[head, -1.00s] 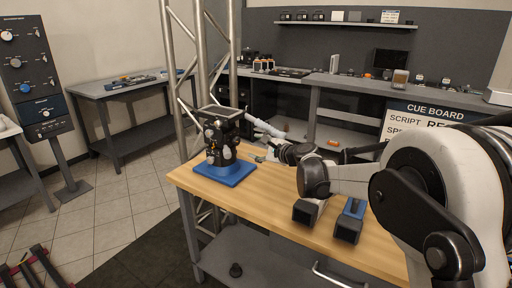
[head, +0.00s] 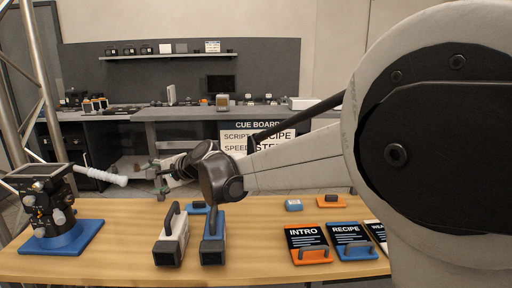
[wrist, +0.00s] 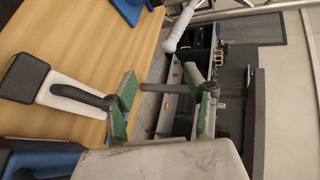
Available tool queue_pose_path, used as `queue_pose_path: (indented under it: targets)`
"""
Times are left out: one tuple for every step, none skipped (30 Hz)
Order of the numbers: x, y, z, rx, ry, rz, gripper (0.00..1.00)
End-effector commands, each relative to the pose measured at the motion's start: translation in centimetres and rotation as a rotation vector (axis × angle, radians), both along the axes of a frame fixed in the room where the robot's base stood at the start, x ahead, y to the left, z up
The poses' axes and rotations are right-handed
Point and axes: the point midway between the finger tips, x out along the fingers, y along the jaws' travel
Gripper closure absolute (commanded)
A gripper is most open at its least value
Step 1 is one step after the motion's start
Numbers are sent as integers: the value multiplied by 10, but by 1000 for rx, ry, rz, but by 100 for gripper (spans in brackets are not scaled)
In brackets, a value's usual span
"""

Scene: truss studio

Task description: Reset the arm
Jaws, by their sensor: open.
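My gripper (head: 160,178) is held out over the wooden table, left of the middle in the head view. In the wrist view my gripper (wrist: 165,100) shows its two green-padded fingers spread apart with nothing between them. My arm reaches in from the right side of the head view, its black and pale links crossing above the table. The fingers are near a white padded handle (wrist: 178,30) on the device at the left, but apart from it.
On the table (head: 130,235) stand a black device (head: 45,205) on a blue base, a white handled block (head: 171,243), a blue handled block (head: 212,240), and INTRO (head: 306,240) and RECIPE (head: 352,238) cards. A cue board (head: 257,140) and a counter (head: 180,113) are behind.

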Motion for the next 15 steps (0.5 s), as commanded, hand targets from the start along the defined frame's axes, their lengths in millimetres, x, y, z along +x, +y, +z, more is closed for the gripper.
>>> queue_pose_path:
  targets:
    - [-5,-23,6,-35,-24,-6,52]
    - [-8,-35,8,-58,-41,-7,52]
    - [-12,-51,12,-88,-62,-9,52]
    - [-16,-63,14,-112,-79,-9,52]
    - [-20,-75,16,-135,-92,-10,52]
    - [-25,-92,18,-167,-112,-10,52]
    - [-30,-104,19,-192,-126,-10,52]
    - [-34,-116,20,-215,-139,-11,52]
    - [-40,-131,21,-247,-157,-12,52]
    - [-45,-143,22,-272,-170,-11,52]
    - [-50,-155,23,-296,-183,-10,52]
    - [-58,-170,23,-329,-197,-10,52]
    - [-63,-182,23,-355,-209,-9,52]
    - [-69,-193,23,-379,-219,-9,52]
    - [-77,-208,22,-413,-234,-8,52]
